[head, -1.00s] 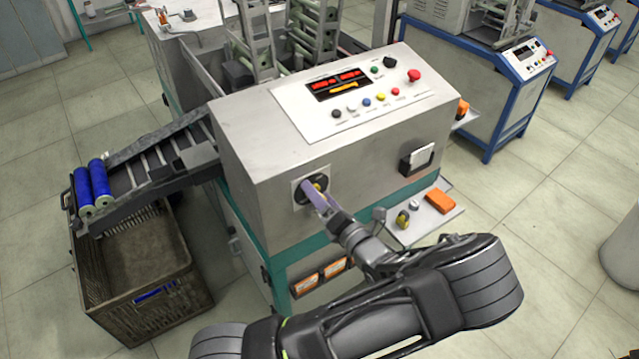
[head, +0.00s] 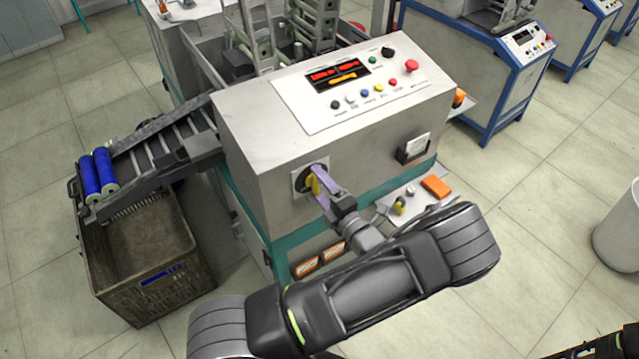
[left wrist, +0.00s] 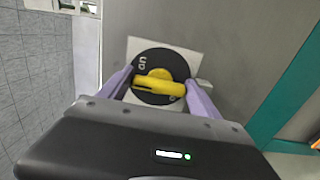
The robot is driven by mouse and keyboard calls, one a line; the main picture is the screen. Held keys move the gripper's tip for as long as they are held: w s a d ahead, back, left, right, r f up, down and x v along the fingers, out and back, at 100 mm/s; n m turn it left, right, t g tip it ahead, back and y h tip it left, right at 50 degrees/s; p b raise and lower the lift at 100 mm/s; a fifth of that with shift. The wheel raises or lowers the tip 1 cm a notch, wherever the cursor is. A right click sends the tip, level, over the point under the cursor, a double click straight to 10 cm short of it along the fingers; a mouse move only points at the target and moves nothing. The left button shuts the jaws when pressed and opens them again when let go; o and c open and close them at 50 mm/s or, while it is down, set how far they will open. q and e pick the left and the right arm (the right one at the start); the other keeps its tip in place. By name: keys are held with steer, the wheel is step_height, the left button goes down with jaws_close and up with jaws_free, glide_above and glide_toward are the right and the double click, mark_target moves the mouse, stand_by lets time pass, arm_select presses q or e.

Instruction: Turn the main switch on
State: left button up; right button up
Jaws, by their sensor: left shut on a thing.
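The main switch is a round black dial (left wrist: 149,62) with a yellow handle (left wrist: 158,87) on a pale square plate (head: 297,182), on the front of the grey machine cabinet. My left gripper (head: 320,182) reaches it from the lower right. In the left wrist view its two lavender fingers (left wrist: 159,88) are at the two ends of the yellow handle, shut on it. The handle lies nearly crosswise there, and an "ON" mark shows at the dial's upper left. The other mark is partly hidden. My right gripper is not seen.
The sloped control panel (head: 400,90) with coloured buttons and a lit red display is above the switch. A card holder (head: 414,149) is to the right, and a side shelf (head: 415,200) with an orange box below. A crate (head: 150,255) under blue bobbins (head: 97,175) stands left.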

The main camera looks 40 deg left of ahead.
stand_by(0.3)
arm_select(q)
steer(key=o, duration=1.3)
steer(key=shift+o, duration=0.4)
steer(key=shift+f, duration=0.15)
